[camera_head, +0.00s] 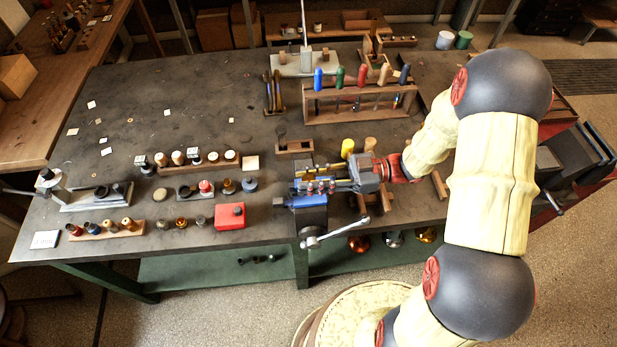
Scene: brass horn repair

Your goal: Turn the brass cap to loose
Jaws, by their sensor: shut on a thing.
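A blue vise (308,201) stands at the front edge of the dark workbench. A brass piece (318,172) shows just above its jaws. My gripper (332,181) reaches in from the right, its fingers at the brass work over the vise. It is shut on a small part there, which I take to be the brass cap. The fingers mostly hide that part, so its turn position cannot be read. The grey gripper body and red wrist show right of the vise.
A wooden rack of colour-handled tools (358,103) stands behind the vise. A red box (230,216) and several small bottles and knobs are to the left. The vise's handle (335,234) sticks out in front. The bench's far left surface is mostly clear.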

